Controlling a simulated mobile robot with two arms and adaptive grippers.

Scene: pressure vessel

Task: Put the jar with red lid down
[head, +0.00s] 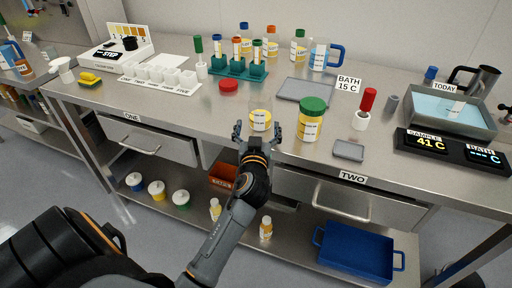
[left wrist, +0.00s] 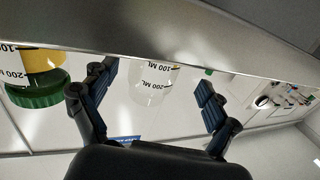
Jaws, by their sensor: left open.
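A clear jar (head: 260,114) with a yellow-and-white label stands on the steel bench near its front edge, with no lid visible on it. A red lid (head: 228,86) lies flat on the bench, behind and left of this jar. My left gripper (head: 257,134) is open at the front of the jar. In the left wrist view, the clear jar (left wrist: 152,82) shows between the spread fingers (left wrist: 158,90), with a gap on each side. My right gripper is not in view.
A green-lidded jar (head: 311,120) stands close to the right of the clear jar. A grey tray (head: 303,91) lies behind it, and a small grey plate (head: 348,150) lies at right. A teal rack (head: 238,70) of tubes stands behind. Some bench left of the clear jar is bare.

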